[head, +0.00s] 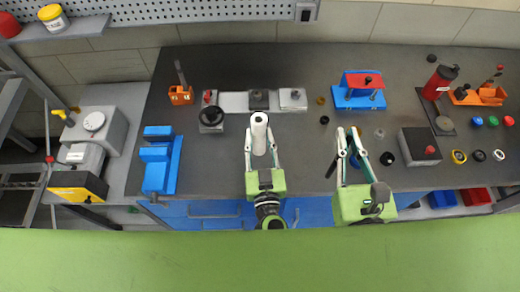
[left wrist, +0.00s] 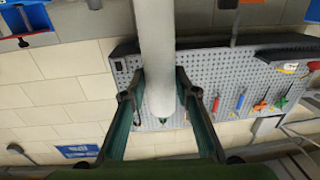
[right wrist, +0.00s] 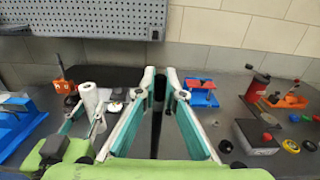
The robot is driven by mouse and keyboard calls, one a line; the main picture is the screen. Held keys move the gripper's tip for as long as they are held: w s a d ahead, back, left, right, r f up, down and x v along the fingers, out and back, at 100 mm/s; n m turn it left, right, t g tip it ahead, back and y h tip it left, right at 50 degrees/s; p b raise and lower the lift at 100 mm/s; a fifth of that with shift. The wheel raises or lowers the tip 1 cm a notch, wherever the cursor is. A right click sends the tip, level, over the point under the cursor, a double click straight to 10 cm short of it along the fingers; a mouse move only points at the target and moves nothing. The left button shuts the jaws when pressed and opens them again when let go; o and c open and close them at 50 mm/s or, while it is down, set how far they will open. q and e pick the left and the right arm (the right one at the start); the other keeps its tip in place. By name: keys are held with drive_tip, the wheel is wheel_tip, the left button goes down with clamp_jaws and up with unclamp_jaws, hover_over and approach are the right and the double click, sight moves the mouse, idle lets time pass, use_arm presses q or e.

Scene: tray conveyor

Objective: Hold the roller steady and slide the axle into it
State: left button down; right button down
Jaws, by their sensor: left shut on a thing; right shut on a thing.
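The roller (head: 259,135) is a white cylinder held between the fingers of my left gripper (head: 260,148), above the front part of the bench. In the left wrist view the roller (left wrist: 160,60) runs up between the two fingers (left wrist: 160,90). My right gripper (head: 348,135) is to the right of it, with its fingers pointing toward the back of the bench. In the right wrist view a slim black axle (right wrist: 158,95) stands between the fingers of my right gripper (right wrist: 160,80). The axle and roller are apart.
A blue stand with a red top (head: 360,90) is behind my right gripper. A dark box with a red button (head: 420,147) stands to its right. A blue vise (head: 160,160) is at the left edge. Bare bench lies between the two grippers.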

sight(257, 146)
use_arm(q)
drive_tip(key=w, duration=0.1)
drive_tip(key=w+f, duration=0.1)
drive_tip(key=w+a, duration=0.1)
drive_tip(key=shift+w+f, duration=0.25)
drive_tip(key=shift+f, duration=1.05)
use_arm(e)
drive_tip(key=shift+s, duration=0.1)
use_arm(q)
drive_tip(key=shift+f, duration=0.15)
drive_tip(key=shift+f+b, duration=0.3)
drive_tip(key=shift+b, duration=0.05)
use_arm(e)
drive_tip(key=shift+f, duration=0.25)
use_arm(q)
drive_tip(key=c, duration=1.7)
unclamp_jaws()
clamp_jaws()
